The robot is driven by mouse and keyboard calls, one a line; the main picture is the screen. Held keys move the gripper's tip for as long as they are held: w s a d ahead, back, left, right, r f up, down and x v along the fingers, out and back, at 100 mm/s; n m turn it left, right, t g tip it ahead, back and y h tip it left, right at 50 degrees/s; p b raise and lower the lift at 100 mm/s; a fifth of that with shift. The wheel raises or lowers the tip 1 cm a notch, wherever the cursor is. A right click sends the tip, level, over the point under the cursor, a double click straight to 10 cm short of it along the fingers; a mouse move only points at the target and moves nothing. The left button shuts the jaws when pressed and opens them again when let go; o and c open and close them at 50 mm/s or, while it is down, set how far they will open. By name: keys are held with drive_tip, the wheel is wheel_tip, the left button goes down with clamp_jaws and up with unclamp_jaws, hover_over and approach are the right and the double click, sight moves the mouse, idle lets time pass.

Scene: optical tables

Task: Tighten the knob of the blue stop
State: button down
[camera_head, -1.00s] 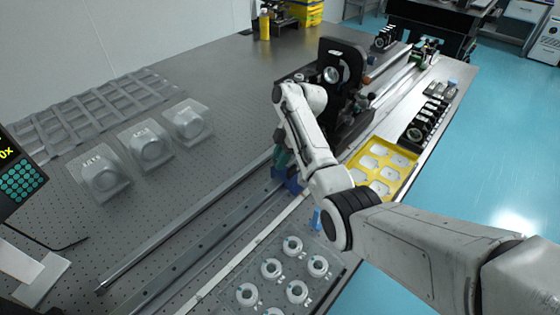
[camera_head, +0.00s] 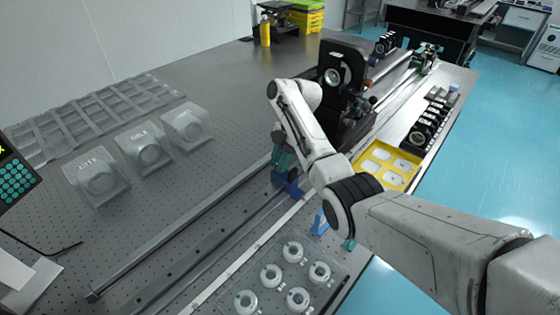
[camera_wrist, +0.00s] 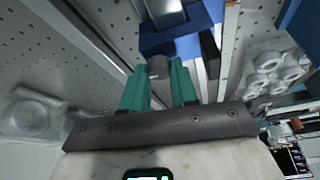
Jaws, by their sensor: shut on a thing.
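The blue stop (camera_head: 290,184) sits on the long rail, partly hidden behind my arm in the head view. In the wrist view its blue body (camera_wrist: 180,40) is just beyond my fingertips. My gripper (camera_wrist: 158,76) has green fingers, shut on the stop's small grey knob (camera_wrist: 158,66). In the head view the green fingers of my gripper (camera_head: 283,158) reach to the stop, and the knob is hidden.
The rail (camera_head: 190,262) runs along the table. A black optical mount (camera_head: 343,85) stands behind my arm. A yellow tray (camera_head: 392,160) and a clear tray of white rings (camera_head: 270,275) lie on the right side. Clear domed cases (camera_head: 145,150) stand on the left.

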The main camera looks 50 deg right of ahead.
drive_tip(key=c, duration=0.9)
unclamp_jaws()
drive_tip(key=shift+o, duration=0.2)
drive_tip(key=p+v, duration=0.3)
drive_tip(key=v, duration=0.7)
drive_tip(key=shift+r+p, duration=0.35)
drive_tip(key=shift+p, duration=0.05)
drive_tip(key=shift+d, duration=0.15)
